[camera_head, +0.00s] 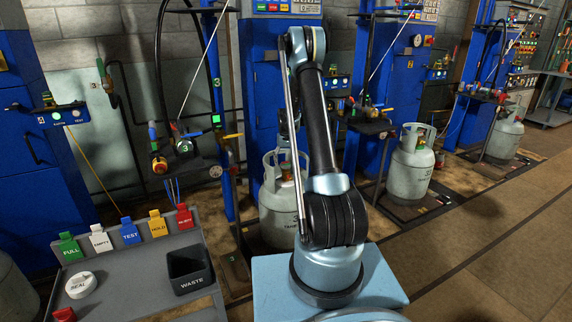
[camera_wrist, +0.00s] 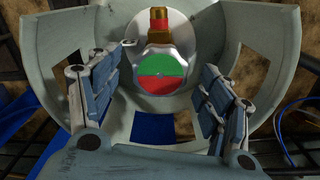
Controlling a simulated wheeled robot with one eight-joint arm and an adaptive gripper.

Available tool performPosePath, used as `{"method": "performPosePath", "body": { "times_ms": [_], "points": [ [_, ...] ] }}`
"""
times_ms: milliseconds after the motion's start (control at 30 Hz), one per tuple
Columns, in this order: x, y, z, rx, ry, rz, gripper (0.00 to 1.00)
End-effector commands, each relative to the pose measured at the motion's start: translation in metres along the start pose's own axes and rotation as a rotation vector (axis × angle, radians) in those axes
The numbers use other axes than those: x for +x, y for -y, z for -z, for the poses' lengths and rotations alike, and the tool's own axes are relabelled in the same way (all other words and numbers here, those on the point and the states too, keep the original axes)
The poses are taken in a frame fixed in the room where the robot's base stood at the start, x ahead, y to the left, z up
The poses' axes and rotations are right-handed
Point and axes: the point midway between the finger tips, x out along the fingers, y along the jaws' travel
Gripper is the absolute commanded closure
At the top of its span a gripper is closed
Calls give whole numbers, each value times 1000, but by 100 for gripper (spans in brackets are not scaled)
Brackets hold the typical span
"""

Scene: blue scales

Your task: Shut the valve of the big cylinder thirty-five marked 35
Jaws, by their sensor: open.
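A big grey cylinder (camera_head: 275,222) stands behind my arm in the head view, and my arm hides much of it. Its marking is partly covered, so I cannot read the full number. In the wrist view its pale collar (camera_wrist: 85,25) curves around the valve (camera_wrist: 160,72), which has a round face, green above and red below. A brass and red fitting (camera_wrist: 159,22) sits beyond the valve face. My gripper (camera_wrist: 165,68) is open, with one finger on each side of the valve face and visible gaps to it. In the head view my gripper is hidden behind my arm.
The cylinder's collar walls stand close around both fingers. Another grey cylinder (camera_head: 411,170) stands to the right and a third (camera_head: 502,135) farther right. A grey cart (camera_head: 135,290) with coloured tags and a black waste bin (camera_head: 190,270) is at the left. Floor at the right is clear.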

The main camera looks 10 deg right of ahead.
Motion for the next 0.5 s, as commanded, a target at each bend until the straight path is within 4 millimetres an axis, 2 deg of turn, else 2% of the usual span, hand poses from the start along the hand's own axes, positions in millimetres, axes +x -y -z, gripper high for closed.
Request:
{"method": "performPosePath", "body": {
  "times_ms": [267, 300, 500],
  "points": [
    [2, 0, 0, 0, 0, 0, 28],
    [2, 0, 0, 0, 0, 0, 30],
    [2, 0, 0, 0, 0, 0, 72]
  ]
}}
